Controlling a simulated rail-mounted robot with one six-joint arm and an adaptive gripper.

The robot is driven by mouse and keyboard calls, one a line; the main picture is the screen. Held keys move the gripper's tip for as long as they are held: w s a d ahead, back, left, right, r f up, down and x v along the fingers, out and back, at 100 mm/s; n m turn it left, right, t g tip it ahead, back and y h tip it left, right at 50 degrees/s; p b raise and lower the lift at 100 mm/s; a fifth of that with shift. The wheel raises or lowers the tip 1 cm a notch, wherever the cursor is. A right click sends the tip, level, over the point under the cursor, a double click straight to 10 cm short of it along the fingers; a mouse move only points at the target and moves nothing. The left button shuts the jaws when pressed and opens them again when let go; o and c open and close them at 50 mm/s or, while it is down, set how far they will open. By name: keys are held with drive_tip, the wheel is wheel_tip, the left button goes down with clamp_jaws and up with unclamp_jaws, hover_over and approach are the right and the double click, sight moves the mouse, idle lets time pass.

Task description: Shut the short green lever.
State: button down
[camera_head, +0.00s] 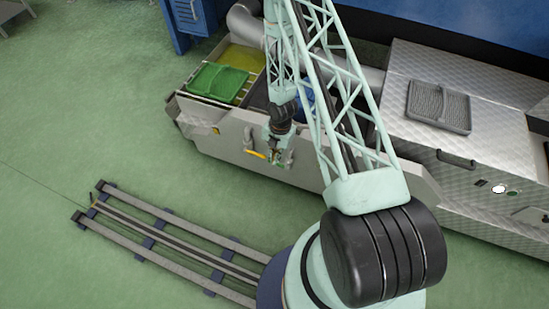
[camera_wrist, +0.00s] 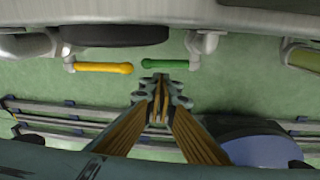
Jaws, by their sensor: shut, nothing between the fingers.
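The short green lever (camera_wrist: 164,63) shows in the wrist view. It lies level and points left from a grey valve (camera_wrist: 203,46) on its right. My gripper (camera_wrist: 161,82) is shut and empty, its fingertips just below the green lever in the picture, near its middle. I cannot tell whether they touch it. In the head view my gripper (camera_head: 276,157) hangs at the front side of the metal machine (camera_head: 222,135) and mostly hides the green lever.
A yellow lever (camera_wrist: 104,68) lies left of the green one, pointing right; it also shows in the head view (camera_head: 257,153). A green crate (camera_head: 218,80) sits on the machine's left end. Floor rails (camera_head: 170,235) run in front, with clear green floor around.

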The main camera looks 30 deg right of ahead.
sight(278, 164)
drive_tip(key=shift+w+d+f, duration=0.2)
drive_tip(key=shift+w+f, duration=0.05)
drive_tip(key=shift+f, duration=0.3)
drive_tip(key=shift+w+d+f, duration=0.15)
drive_tip(key=shift+w+f, duration=0.1)
drive_tip(key=shift+f, duration=0.3)
drive_tip(key=shift+f, duration=0.1)
drive_tip(key=shift+w+f+b, duration=0.4)
drive_tip(key=shift+f+b, duration=0.4)
drive_tip(key=shift+b, duration=0.3)
drive_tip(key=shift+w+f+b, duration=0.1)
drive_tip(key=shift+f+b, duration=0.05)
drive_tip(key=shift+b, duration=0.3)
drive_tip(key=shift+a, duration=0.1)
drive_tip(key=shift+a, duration=0.1)
